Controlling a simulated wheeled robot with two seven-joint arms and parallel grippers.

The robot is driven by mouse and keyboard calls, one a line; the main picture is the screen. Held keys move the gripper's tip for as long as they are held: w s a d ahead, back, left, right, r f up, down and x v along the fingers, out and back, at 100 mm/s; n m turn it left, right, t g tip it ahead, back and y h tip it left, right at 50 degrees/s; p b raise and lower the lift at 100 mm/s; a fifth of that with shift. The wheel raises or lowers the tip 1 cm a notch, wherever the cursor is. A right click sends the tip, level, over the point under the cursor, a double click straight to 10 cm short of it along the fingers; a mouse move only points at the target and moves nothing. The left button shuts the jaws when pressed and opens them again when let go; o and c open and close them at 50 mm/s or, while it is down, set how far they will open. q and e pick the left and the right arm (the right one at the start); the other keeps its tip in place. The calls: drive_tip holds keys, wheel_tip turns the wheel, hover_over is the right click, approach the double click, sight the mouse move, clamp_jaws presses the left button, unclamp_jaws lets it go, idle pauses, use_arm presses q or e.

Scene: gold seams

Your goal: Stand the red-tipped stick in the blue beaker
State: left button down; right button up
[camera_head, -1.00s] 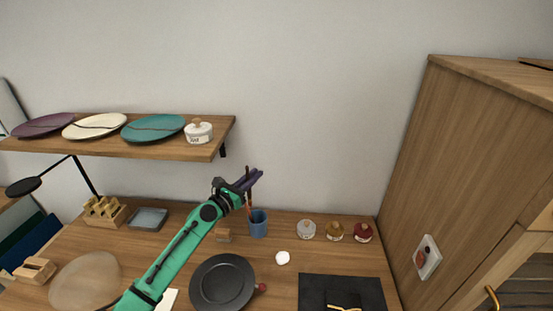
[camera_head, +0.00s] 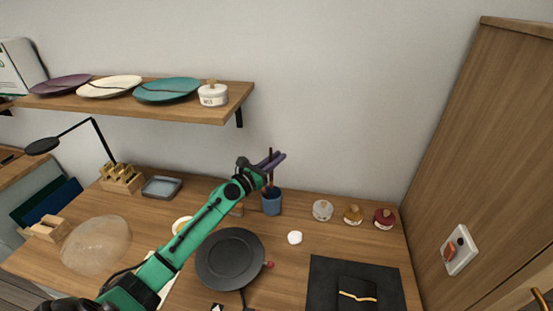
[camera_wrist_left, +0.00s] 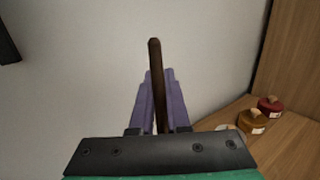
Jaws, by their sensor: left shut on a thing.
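The blue beaker (camera_head: 272,203) stands upright on the wooden table near the back wall, in the head view. My left gripper (camera_head: 272,161) is above it, its purple fingers shut on a thin dark brown stick (camera_head: 270,174). In the left wrist view the stick (camera_wrist_left: 155,75) rises between the purple fingers (camera_wrist_left: 159,100), close to upright. In the head view the stick's lower part runs down to the beaker's mouth; whether its end is inside I cannot tell. No red tip is clear now. My right gripper is not in view.
Three small lidded jars, clear (camera_head: 323,211), amber (camera_head: 353,215) and red (camera_head: 384,219), stand right of the beaker. A dark round plate (camera_head: 230,262) and a small white object (camera_head: 295,238) lie in front. A shelf (camera_head: 170,108) with plates hangs at back left.

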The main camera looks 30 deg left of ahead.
use_arm(q)
wheel_tip(320, 180, down, 7)
drive_tip(key=b, duration=0.6)
drive_tip(key=c, duration=0.8)
unclamp_jaws()
drive_tip(key=b+v, duration=0.3)
drive_tip(key=v, duration=1.1)
drive_tip(key=shift+s, duration=0.35)
